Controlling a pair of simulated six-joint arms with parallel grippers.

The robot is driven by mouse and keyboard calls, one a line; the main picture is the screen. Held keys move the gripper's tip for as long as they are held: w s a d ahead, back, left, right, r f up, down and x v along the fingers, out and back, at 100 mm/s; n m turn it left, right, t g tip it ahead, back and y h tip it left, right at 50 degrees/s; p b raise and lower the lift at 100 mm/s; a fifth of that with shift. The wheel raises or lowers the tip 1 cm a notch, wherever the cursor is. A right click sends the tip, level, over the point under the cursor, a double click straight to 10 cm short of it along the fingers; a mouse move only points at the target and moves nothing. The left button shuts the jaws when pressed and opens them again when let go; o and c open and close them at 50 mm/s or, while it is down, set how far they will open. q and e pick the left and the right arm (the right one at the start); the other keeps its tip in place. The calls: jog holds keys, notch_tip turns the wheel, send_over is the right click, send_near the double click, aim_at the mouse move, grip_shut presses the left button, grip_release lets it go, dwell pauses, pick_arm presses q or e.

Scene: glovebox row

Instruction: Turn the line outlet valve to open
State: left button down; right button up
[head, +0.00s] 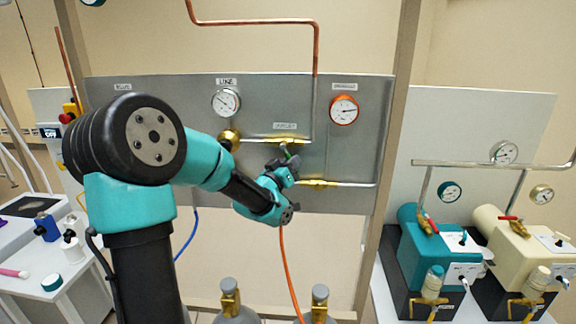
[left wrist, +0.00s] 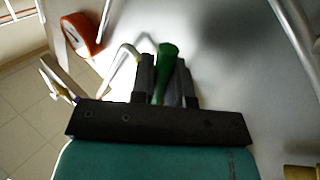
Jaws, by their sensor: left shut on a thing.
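The line outlet valve (head: 291,140) is a brass fitting on the grey panel, below a small label. Its green handle (head: 286,152) sticks out at my left gripper (head: 288,162). In the left wrist view the green handle (left wrist: 166,58) stands between the two dark fingers of the left gripper (left wrist: 165,82), which are shut on it. The fingers hide the handle's lower part, and its exact angle is hard to tell in the head view. My right gripper is not in view.
The panel (head: 350,150) carries a white gauge (head: 226,102), an orange-rimmed gauge (head: 344,109), a brass regulator (head: 229,139) and a lower brass fitting (head: 318,184). A copper pipe (head: 316,50) drops from above. An orange hose (head: 286,262) hangs below the gripper. Pumps (head: 440,255) stand right.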

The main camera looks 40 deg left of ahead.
pick_arm(q)
jog(key=shift+w+d+r+n+t+y, duration=0.1)
jog(key=shift+w+d+n+t+y, duration=0.1)
jog(key=shift+n, duration=0.3)
jog(key=shift+w+d+r+n+t+y, duration=0.1)
jog(key=shift+n+y, duration=0.1)
jog(key=shift+n, duration=0.3)
jog(key=c, duration=1.1)
grip_release()
jog(key=shift+c, duration=0.2)
jog(key=shift+s, duration=0.2)
